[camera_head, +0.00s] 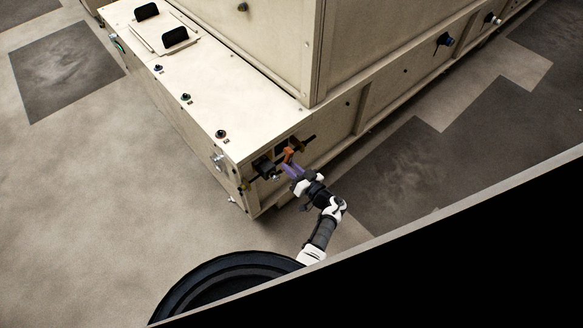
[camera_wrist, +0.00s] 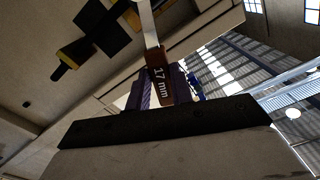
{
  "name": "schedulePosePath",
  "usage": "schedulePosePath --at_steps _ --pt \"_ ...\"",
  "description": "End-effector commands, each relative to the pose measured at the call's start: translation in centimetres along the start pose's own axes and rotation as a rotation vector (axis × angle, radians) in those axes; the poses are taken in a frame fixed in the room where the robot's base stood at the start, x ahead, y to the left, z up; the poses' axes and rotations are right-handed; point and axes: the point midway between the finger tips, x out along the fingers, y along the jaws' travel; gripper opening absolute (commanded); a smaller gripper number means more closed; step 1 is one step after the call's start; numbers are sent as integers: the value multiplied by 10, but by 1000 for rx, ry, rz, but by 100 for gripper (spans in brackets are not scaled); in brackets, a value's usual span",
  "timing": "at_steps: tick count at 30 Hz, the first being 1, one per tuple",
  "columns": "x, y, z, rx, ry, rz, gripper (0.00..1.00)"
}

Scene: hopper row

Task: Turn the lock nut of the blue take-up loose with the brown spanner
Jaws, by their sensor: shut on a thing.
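My gripper (camera_head: 296,176) has purple fingers shut on the brown spanner (camera_head: 288,154). In the wrist view the brown handle (camera_wrist: 159,82), marked "17 mm", sits between the fingers. Its pale metal shank runs up out of the top of the picture, so the spanner's head is hidden there. In the head view the spanner is in front of a take-up with a black block (camera_head: 263,166) at the machine's near corner. I cannot tell whether the spanner touches a nut.
The beige machine (camera_head: 190,95) fills the space beyond my gripper. A yellow-tipped black rod (camera_wrist: 64,66) juts out at the left in the wrist view. Several small knobs (camera_head: 221,133) stand on the machine's top ledge. The floor (camera_head: 90,200) left of it is clear.

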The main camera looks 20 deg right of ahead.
Motion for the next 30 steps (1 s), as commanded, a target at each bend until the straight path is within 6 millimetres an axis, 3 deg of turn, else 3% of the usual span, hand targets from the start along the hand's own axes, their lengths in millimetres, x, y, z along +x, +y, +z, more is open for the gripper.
schedulePosePath --at_steps 30 --pt "14 0 0 -1 0 0 0"
